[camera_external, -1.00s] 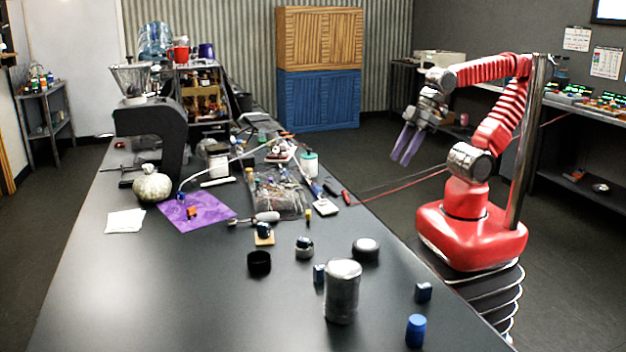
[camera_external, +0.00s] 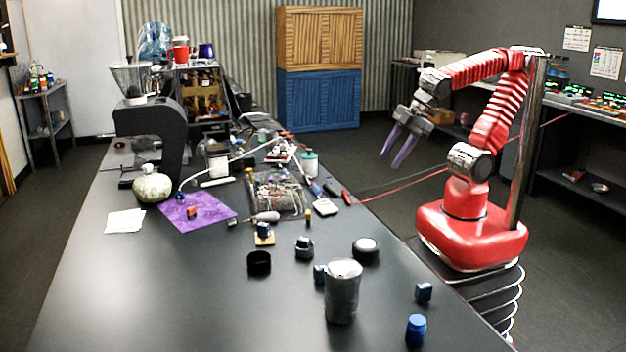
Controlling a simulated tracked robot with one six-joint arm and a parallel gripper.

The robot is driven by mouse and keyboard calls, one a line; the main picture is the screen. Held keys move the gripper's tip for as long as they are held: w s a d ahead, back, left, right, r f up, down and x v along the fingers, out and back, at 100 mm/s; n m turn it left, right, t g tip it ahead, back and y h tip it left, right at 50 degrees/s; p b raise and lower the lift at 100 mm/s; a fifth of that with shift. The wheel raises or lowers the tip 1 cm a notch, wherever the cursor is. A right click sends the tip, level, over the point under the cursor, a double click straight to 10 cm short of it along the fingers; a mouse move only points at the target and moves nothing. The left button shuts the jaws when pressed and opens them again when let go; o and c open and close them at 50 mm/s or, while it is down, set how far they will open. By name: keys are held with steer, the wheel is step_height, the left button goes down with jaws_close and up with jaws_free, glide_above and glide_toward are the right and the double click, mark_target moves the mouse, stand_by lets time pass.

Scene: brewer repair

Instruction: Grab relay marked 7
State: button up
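My gripper (camera_external: 393,152) has two purple fingers and hangs beyond the right edge of the table. The fingers are spread apart with nothing between them. Several small dark blue blocks that look like relays are on the table. One block (camera_external: 263,230) is on a tan square, one (camera_external: 304,242) is on a round base, one (camera_external: 319,274) stands beside the metal canister, and one (camera_external: 424,292) is near the right edge. The markings are too small to read, so I cannot tell which is marked 7. My gripper is well apart from all of them.
A metal canister (camera_external: 342,293), a black cup (camera_external: 259,262), a round dark lid (camera_external: 366,249) and a blue bottle (camera_external: 416,330) stand on the near table. A purple mat (camera_external: 215,207), a tray of parts (camera_external: 277,197) and a black grinder (camera_external: 160,140) are farther back. The near left tabletop is clear.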

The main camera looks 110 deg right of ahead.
steer(key=w+n+t+h, duration=0.1)
steer(key=w+n+h, duration=0.2)
steer(key=w+n, duration=0.65)
steer(key=n+t+y, duration=0.6)
steer(key=n+t, duration=0.1)
steer(key=n, duration=1.8)
glide_toward(319, 267)
steer(key=v, duration=0.3)
steer(key=shift+s, duration=0.2)
steer(key=shift+r, duration=0.1)
steer(key=shift+w, duration=0.1)
steer(key=shift+x, duration=4.25)
